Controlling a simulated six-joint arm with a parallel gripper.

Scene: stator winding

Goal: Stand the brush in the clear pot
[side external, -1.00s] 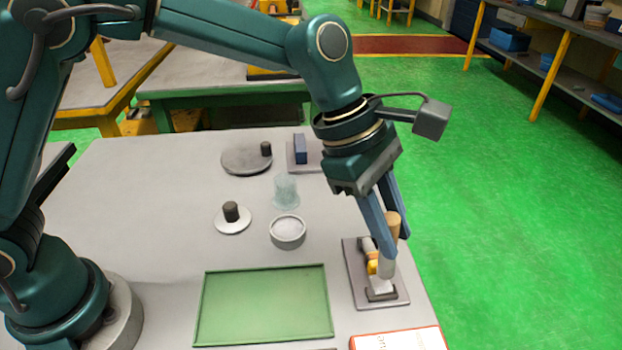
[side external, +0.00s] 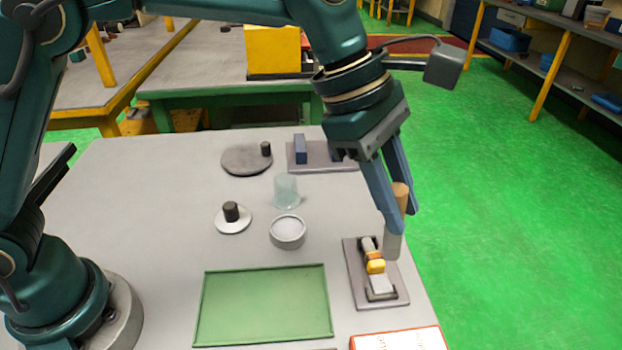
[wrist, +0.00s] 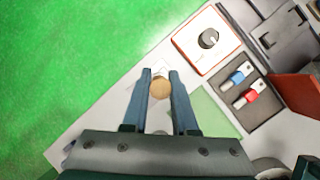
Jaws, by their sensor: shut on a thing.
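My gripper (side external: 401,222) is shut on the brush (side external: 400,192), which has a tan wooden handle and a pale grey lower end. The brush is nearly upright, raised above the right edge of the table. The wrist view shows the round tan handle end (wrist: 160,88) between my two fingers (wrist: 160,82). The clear pot (side external: 286,190) stands upright on the table, left of and beyond my gripper. It is see-through and looks empty. I cannot make it out in the wrist view.
A grey plate (side external: 357,290) below the brush holds a small yellow and white part. A shallow grey dish (side external: 288,233) stands just in front of the pot, with a black-knobbed disc (side external: 233,222) to its left. A green tray (side external: 265,305) lies in front.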

